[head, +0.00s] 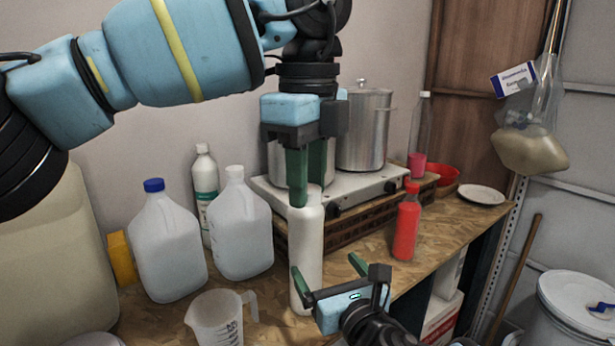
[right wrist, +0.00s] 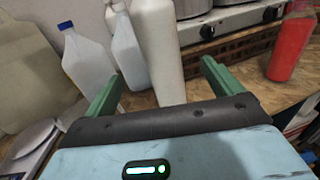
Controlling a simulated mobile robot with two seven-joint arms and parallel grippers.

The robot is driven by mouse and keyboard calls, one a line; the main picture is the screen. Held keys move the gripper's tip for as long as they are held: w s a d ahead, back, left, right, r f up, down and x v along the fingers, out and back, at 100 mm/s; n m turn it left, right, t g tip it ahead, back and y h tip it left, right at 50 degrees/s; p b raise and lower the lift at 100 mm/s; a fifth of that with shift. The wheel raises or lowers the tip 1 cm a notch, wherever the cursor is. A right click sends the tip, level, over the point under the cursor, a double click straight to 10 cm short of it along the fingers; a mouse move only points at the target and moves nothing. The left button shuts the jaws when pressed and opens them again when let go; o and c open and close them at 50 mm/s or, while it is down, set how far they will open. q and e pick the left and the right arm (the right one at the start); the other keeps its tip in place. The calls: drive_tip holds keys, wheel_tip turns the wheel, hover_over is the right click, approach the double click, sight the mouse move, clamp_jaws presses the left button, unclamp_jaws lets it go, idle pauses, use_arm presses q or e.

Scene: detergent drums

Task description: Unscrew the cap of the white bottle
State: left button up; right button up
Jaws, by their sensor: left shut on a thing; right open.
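The white bottle (head: 308,245) stands upright on the wooden bench in the head view. It also shows in the right wrist view (right wrist: 157,50), ahead of the right gripper and between the lines of its fingers. My left gripper (head: 306,186) points down from above and is shut on the top of the white bottle. Its green fingers hide the cap. My right gripper (head: 328,270) is open, low down at the bottle's lower body, with its green fingers spread. Whether its fingers touch the bottle I cannot tell.
Two translucent jugs (head: 168,245) (head: 240,222) and a measuring jug (head: 217,318) stand left of the bottle. A hot plate (head: 345,203) with steel pots (head: 364,130) is behind it. A red bottle (head: 406,222) stands to the right, with bare bench around it.

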sight(173, 320)
drive_tip(key=shift+w, duration=0.1)
